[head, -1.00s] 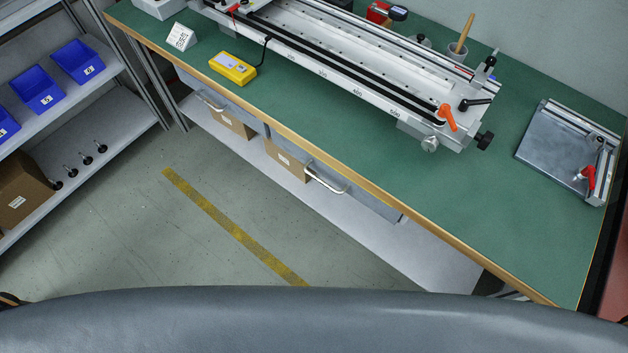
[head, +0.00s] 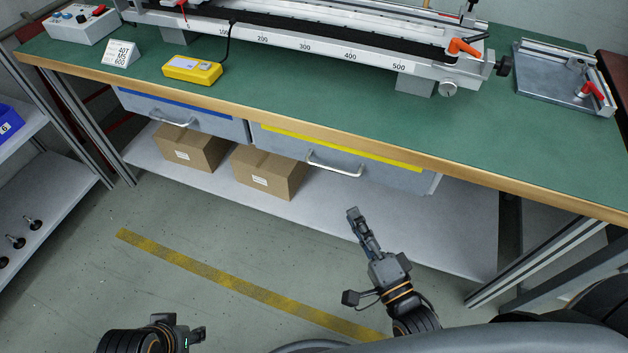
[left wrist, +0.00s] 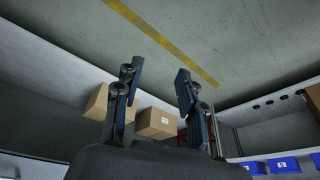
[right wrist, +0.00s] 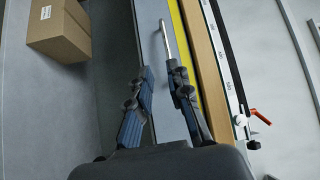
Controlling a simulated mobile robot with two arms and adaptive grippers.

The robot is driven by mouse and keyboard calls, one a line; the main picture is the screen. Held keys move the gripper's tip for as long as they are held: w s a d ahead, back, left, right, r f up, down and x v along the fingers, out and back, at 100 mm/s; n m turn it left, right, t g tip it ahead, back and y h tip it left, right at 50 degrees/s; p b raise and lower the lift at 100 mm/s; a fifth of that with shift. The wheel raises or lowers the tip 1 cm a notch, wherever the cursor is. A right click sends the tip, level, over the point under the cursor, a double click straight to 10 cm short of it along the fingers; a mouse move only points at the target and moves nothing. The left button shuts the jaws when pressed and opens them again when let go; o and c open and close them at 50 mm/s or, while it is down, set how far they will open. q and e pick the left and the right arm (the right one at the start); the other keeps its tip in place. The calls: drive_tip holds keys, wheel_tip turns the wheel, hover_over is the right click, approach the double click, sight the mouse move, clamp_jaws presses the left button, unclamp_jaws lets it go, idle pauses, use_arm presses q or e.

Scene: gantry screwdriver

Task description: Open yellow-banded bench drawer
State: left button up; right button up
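The yellow-banded drawer (head: 390,177) hangs under the green bench, right of the blue-banded drawer, and looks closed. Its yellow band (head: 340,147) runs along the top of the grey front. Its silver bar handle (head: 335,165) is empty. My right gripper (head: 352,212) points up toward the drawer from below and in front of the handle. In the right wrist view its fingers (right wrist: 158,68) are apart and empty, with the handle (right wrist: 167,40) beyond the tips. My left gripper (left wrist: 160,67) is open and empty in the left wrist view. It is low at the bottom left in the head view.
Cardboard boxes (head: 270,172) sit on the lower shelf (head: 400,215) beneath the drawers. The bench top (head: 300,85) carries a long metal gantry rail (head: 330,50) and a yellow device (head: 192,69). A bench leg (head: 535,260) stands at right. The floor ahead is clear.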

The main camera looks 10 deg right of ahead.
sight(328, 168)
use_arm(q)
drive_tip(key=shift+s+a+r+b, duration=0.1)
drive_tip(key=shift+s+r+b, duration=0.25)
drive_tip(key=shift+b, duration=0.4)
use_arm(e)
drive_tip(key=x, duration=0.4)
drive_tip(key=r+x, duration=0.1)
drive_tip(key=x, duration=0.9)
drive_tip(key=shift+s+a+r, duration=0.1)
drive_tip(key=shift+s+r, duration=0.05)
clamp_jaws()
